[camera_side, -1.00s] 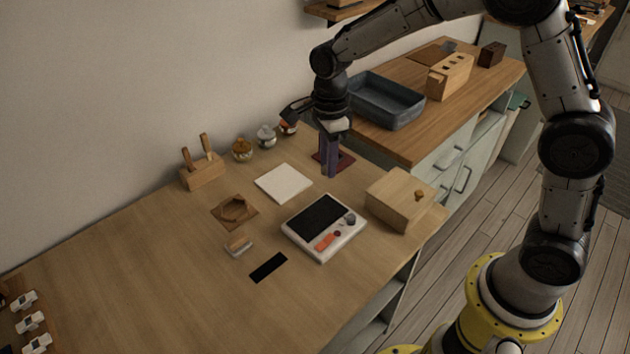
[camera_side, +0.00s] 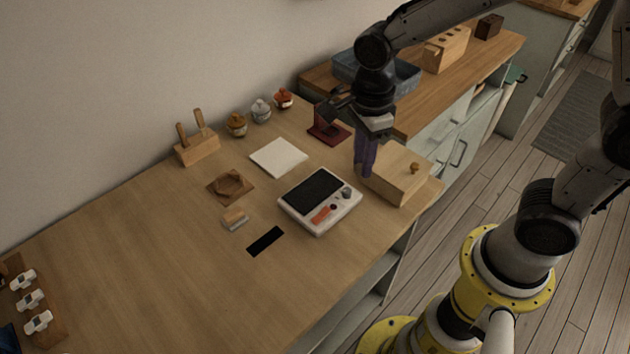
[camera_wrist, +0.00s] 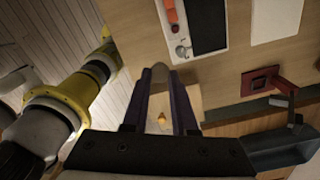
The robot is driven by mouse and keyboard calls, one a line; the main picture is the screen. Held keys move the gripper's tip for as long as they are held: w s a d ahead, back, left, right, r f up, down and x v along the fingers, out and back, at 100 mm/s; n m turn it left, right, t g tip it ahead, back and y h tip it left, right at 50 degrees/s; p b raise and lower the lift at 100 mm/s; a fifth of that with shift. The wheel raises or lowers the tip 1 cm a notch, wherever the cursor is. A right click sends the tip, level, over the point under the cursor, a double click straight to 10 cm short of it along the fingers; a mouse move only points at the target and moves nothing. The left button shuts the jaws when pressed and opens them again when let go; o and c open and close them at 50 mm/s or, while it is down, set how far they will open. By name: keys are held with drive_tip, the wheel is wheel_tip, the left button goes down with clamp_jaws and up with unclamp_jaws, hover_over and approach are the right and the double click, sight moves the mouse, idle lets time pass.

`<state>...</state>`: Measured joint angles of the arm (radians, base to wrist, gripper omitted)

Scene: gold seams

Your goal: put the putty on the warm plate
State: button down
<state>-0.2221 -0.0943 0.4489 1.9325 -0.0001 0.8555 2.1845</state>
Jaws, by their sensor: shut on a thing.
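My gripper (camera_side: 364,172) has long purple fingers pointing down, in front of the wooden box in the side view. In the wrist view, my gripper (camera_wrist: 161,82) is shut on a small pale, rounded lump (camera_wrist: 160,71), which looks like the putty. The fingers hide it in the side view. The warm plate (camera_side: 313,187) appears to be the black panel on a white unit with an orange switch and a knob, left of my gripper. It also shows at the top of the wrist view (camera_wrist: 207,28). Nothing lies on its black surface.
A wooden box (camera_side: 403,178) with a knob is close by my gripper. A dark red stand (camera_side: 328,130), a white tile (camera_side: 278,157), a brown mat (camera_side: 230,186), a small block (camera_side: 235,219) and a black strip (camera_side: 265,241) surround the unit.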

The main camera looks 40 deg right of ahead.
sight(315, 190)
drive_tip(key=w+f, duration=0.2)
drive_tip(key=w, duration=0.1)
drive_tip(key=w+a+f, duration=0.1)
drive_tip(key=w+f, duration=0.1)
drive_tip(key=w, duration=0.1)
drive_tip(key=w+a+f, duration=0.1)
drive_tip(key=w+f, duration=0.1)
drive_tip(key=f, duration=0.1)
drive_tip(key=shift+w, duration=0.4)
drive_tip(key=shift+w+a+f, duration=0.1)
drive_tip(key=shift+w+f, duration=0.4)
drive_tip(key=shift+f, duration=0.05)
drive_tip(key=shift+w+f, duration=0.15)
drive_tip(key=shift+f, duration=1.5)
drive_tip(key=shift+f, duration=0.15)
drive_tip(key=c, duration=0.7)
unclamp_jaws()
wheel_tip(315, 190, up, 12)
drive_tip(key=shift+r, duration=0.25)
